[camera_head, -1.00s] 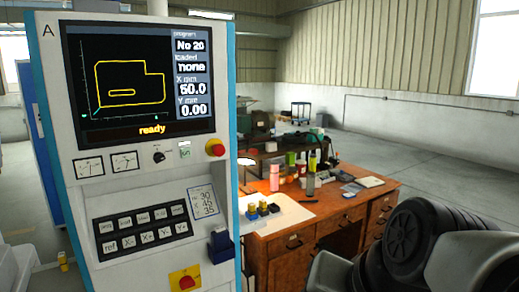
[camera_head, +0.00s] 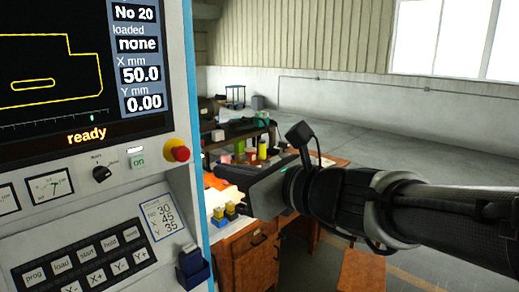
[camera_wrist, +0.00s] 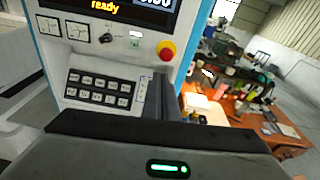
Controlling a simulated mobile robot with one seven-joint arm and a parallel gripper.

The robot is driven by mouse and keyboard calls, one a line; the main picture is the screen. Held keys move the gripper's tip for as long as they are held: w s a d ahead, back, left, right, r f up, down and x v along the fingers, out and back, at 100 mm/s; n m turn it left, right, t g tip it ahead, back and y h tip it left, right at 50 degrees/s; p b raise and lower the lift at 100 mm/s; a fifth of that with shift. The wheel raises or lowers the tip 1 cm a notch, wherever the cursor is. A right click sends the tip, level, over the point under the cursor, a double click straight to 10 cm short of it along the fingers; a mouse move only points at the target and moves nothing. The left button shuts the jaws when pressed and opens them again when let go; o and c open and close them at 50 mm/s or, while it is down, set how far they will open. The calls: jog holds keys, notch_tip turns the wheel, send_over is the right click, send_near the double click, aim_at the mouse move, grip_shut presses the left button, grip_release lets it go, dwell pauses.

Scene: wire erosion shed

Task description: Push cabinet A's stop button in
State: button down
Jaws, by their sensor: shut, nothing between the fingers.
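Cabinet A (camera_head: 150,188) fills the left of the head view, its screen (camera_head: 60,80) reading "ready". Its stop button (camera_head: 178,150), a red knob on a yellow collar, sits at the panel's right edge below the screen. The head of the button stands out from the panel. The button also shows in the wrist view (camera_wrist: 166,50), above the fingers. My gripper (camera_head: 220,181) is shut and empty, to the right of the button and slightly lower in the head view, apart from it. In the wrist view my fingers (camera_wrist: 172,98) point towards the panel.
A black knob (camera_head: 102,173) and a green-lit switch (camera_head: 137,160) lie left of the button. A key row (camera_head: 85,258) and a blue holder (camera_head: 192,270) are below. A cluttered wooden desk (camera_head: 240,262) stands behind my gripper, right of the cabinet.

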aim_at(184, 154)
jog(key=shift+w+d+r+m+t, duration=0.15)
jog(key=shift+w+r+m+t, duration=0.2)
jog(key=shift+w+m, duration=0.25)
jog(key=x, duration=1.4)
jog(key=shift+f, duration=0.1)
